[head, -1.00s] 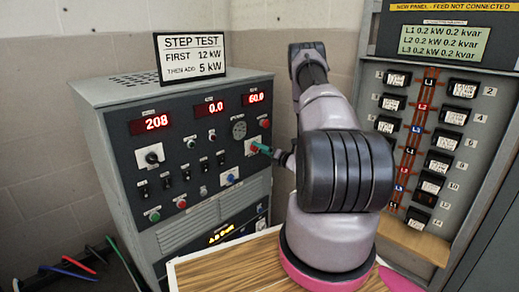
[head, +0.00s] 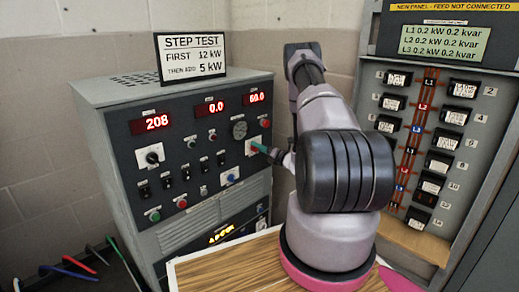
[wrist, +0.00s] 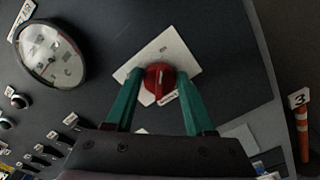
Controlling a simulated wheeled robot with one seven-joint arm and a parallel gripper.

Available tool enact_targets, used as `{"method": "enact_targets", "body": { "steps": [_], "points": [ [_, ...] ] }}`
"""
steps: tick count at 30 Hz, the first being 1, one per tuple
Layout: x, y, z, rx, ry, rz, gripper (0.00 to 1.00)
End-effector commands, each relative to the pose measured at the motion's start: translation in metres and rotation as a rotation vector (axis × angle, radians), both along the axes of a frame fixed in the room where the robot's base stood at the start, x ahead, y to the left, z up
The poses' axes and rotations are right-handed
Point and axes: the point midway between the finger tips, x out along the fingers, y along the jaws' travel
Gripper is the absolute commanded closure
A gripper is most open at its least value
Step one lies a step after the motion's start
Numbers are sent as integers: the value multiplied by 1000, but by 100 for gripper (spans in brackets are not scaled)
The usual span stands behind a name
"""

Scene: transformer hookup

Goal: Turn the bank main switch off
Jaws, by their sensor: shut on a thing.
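A red rotary switch knob (wrist: 157,82) on a pale square plate (wrist: 176,48) sits between my green fingers in the wrist view. My gripper (wrist: 158,84) is shut on this knob, with one finger on each side. The plate looks tilted in this view, and a short pale mark shows on the knob. In the head view the plate (head: 250,147) is at the right of the grey load bank's (head: 95,98) front panel. My gripper (head: 264,149) reaches it from the right there and hides the knob. The switch label is too small to read.
Displays on the bank read 208, 0.0 and 60.0. A black knob (head: 150,156), small switches and a blue knob (head: 230,178) are nearby. A round gauge (wrist: 50,55) is beside the red knob. A breaker panel (head: 470,140) stands right; cables (head: 75,266) lie lower left.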

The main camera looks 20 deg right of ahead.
Motion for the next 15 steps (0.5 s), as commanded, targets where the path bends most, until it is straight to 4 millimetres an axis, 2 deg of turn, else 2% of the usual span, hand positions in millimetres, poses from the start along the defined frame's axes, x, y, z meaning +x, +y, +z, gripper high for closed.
{"method": "enact_targets", "body": {
  "steps": [8,15],
  "points": [
    [-1,0,1,-137,-50,-1,100],
    [-1,1,1,-341,-124,-2,100]
  ]
}}
